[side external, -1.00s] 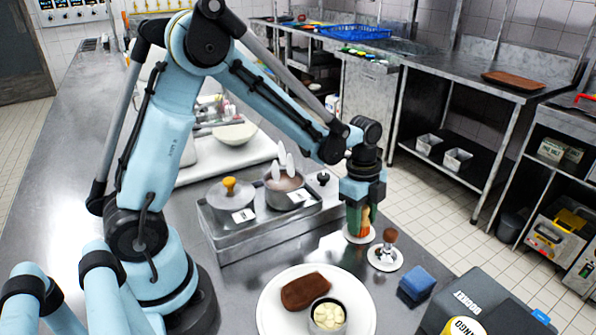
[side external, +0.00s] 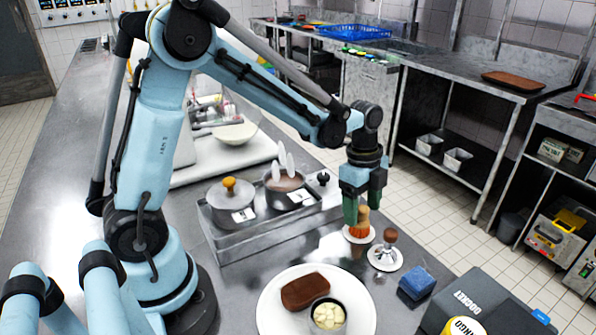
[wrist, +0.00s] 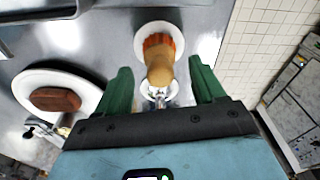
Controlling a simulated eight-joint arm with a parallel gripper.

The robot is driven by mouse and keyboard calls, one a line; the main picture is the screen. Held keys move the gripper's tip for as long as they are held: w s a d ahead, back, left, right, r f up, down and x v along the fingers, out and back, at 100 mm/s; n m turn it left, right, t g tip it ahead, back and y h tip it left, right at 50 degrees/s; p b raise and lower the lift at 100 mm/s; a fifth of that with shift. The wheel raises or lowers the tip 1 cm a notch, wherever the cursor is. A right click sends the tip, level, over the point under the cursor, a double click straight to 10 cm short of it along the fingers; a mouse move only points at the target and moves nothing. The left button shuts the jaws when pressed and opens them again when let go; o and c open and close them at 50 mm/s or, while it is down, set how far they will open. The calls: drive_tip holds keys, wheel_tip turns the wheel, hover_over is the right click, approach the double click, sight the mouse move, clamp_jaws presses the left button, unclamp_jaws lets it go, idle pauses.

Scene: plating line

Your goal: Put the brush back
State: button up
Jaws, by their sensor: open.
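The brush (side external: 361,224) has a tan wooden handle and orange bristles. It stands upright, bristles down, on a small white dish (side external: 371,238) on the steel counter. In the wrist view the brush (wrist: 160,65) shows between and beyond the fingers, over its white dish (wrist: 139,44). My gripper (side external: 364,205) is open and empty, pointing down just above and around the upper handle; its green fingers (wrist: 164,88) are apart on both sides. I cannot tell whether either finger touches the handle.
A brown-topped tool on a metal base (side external: 385,256) stands close to the right of the brush. A blue sponge (side external: 417,283) lies farther right. A white plate (side external: 267,312) holds a brown slab and a cup. A pot tray (side external: 225,256) is at left.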

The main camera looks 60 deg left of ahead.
drive_tip(key=r, duration=0.5)
drive_tip(key=a+r, duration=0.1)
drive_tip(key=r, duration=0.2)
drive_tip(key=shift+s+r, duration=0.1)
drive_tip(key=shift+r, duration=0.2)
drive_tip(key=s+n+t+y, duration=0.1)
drive_tip(key=s+n+t, duration=0.5)
drive_tip(key=s+n, duration=0.5)
drive_tip(key=n, duration=0.5)
drive_tip(key=shift+r+t, duration=0.2)
drive_tip(key=shift+t, duration=0.2)
